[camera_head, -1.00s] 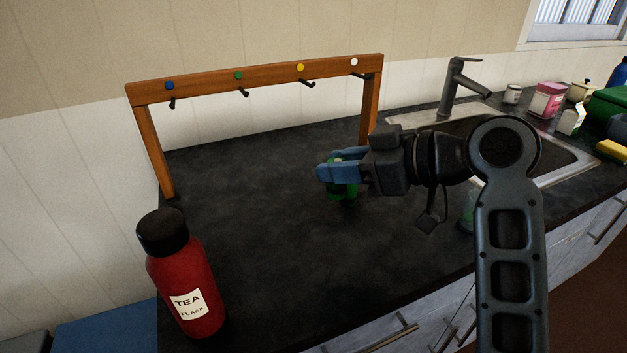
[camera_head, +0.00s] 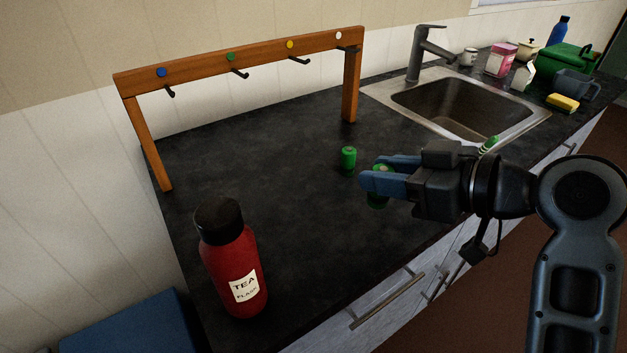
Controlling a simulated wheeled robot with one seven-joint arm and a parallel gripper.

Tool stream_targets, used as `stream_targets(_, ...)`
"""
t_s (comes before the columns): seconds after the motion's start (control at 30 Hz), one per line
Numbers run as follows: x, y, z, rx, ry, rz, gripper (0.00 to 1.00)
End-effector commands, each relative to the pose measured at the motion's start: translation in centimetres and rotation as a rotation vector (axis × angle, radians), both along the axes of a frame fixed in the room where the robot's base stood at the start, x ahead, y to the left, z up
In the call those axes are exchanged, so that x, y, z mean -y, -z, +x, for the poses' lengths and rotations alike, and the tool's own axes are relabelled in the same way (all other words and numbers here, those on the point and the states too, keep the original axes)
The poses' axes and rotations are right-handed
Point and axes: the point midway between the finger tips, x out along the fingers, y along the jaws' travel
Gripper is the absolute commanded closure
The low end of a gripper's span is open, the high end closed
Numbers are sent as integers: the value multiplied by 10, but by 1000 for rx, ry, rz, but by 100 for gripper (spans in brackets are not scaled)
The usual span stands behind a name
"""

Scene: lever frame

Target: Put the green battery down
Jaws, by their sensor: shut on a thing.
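My gripper (camera_head: 376,171) has blue fingers and is at the right of centre, above the dark counter. I cannot tell whether the held battery touches the counter.
A wooden lever frame (camera_head: 240,60) with coloured dots and dark levers stands at the back. A red tea flask (camera_head: 234,262) stands front left. A sink (camera_head: 455,103) with a tap lies at the right. A green-and-white item (camera_head: 489,145) is partly behind my arm.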

Motion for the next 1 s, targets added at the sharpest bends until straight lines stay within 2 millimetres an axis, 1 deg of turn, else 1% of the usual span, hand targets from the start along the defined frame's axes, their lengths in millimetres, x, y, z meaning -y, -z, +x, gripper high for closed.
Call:
stream_targets(0.3, -63, 37, -5, -5, -7, -1, 99)
stream_targets(0.4, -83, 48, -6, -4, -6, -1, 99)
stream_targets(0.5, -98, 58, -6, -3, -5, -1, 99)
stream_targets(0.6, -107, 64, -6, -2, -3, -1, 99)
stream_targets(0.73, -111, 70, -6, -3, -2, -2, 99)
stream_targets(0.9, -111, 94, -7, -6, -2, -1, 99)
stream_targets(1.0, -111, 104, -7, -3, -1, 0, 99)
